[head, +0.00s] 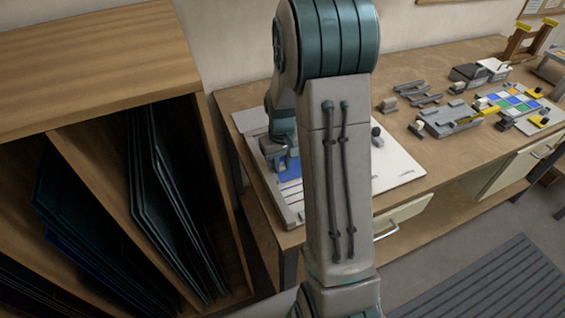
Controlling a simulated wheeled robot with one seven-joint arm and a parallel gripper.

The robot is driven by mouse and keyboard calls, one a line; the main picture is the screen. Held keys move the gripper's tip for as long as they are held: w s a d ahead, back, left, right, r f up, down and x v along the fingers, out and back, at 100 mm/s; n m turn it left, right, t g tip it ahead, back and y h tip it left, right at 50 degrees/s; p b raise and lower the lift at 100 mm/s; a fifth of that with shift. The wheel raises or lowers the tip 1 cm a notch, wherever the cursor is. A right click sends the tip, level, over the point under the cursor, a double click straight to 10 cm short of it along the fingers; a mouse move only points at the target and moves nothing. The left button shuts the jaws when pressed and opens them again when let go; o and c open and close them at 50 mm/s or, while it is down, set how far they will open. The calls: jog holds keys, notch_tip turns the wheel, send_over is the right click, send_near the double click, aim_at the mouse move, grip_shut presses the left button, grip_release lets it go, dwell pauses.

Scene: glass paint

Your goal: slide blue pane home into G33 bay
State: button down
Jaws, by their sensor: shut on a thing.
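My gripper (283,163) is low over the left end of the workbench, mostly behind my own arm. It is shut on a blue pane (287,170), of which only a small part shows under the jaws. The pane is at a pale board with slots (291,196) on the bench. I cannot tell whether the pane's edge sits in a slot. No G33 label is readable in this view, and my arm covers the middle of the board.
A wooden rack (205,140) with dark panes (165,205) stands at the left, close to the bench. Grey fixtures (450,118) and a colour tile panel (512,102) lie on the bench (420,75) to the right. A ridged grey mat (490,290) lies on the floor.

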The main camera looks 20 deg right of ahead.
aim_at(281, 165)
jog(key=shift+a, duration=0.15)
jog(key=c, duration=1.2)
grip_release()
jog(key=shift+w, duration=0.1)
jog(key=shift+r, duration=0.1)
jog(key=shift+w+r+p, duration=0.2)
jog(key=shift+r+p, duration=0.35)
jog(key=shift+r, duration=0.15)
jog(key=shift+s+a+r+p, duration=0.15)
jog(key=shift+a+r+p, duration=0.2)
jog(key=shift+r, duration=0.2)
jog(key=shift+d+r, duration=0.4)
jog(key=shift+s+r+p, duration=0.1)
jog(key=shift+r+p, duration=1.25)
jog(key=shift+r, duration=0.4)
